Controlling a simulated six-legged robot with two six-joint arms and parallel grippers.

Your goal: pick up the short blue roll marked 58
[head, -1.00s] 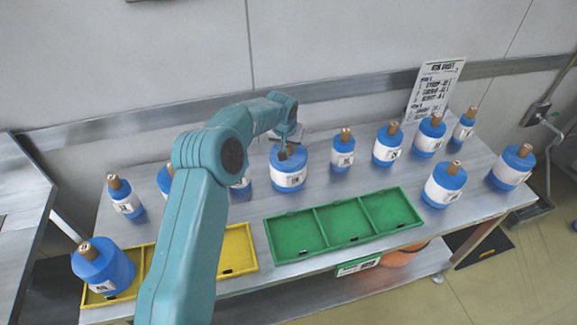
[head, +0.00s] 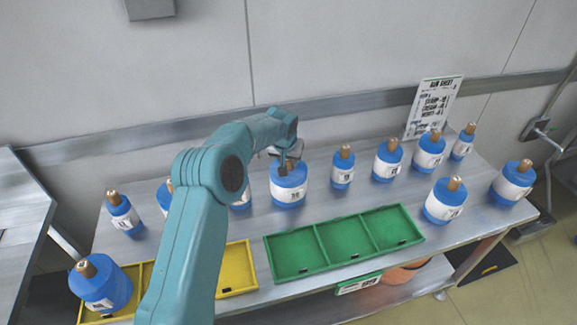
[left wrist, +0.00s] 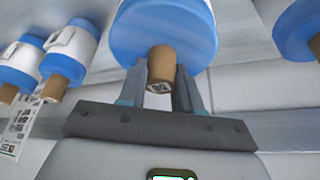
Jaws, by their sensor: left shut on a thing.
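A short, wide blue roll with a white label band (head: 288,190) stands upright on the bench behind the green tray; its label is too small to read for sure. My left gripper (head: 288,163) is over its top, shut on its brown core. In the left wrist view the two fingers (left wrist: 161,88) sit on either side of the brown core (left wrist: 161,65), under the wide blue end of the roll (left wrist: 165,30). I cannot tell any gap between the roll and the bench. My right gripper is in neither view.
Other blue rolls stand close by, with a slim one (head: 343,167) just to the right and several further right. A green tray (head: 268,250) with empty compartments lies in front. A yellow tray (head: 255,262) at left holds a large roll (head: 101,284). A printed sheet (head: 433,107) stands at the back.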

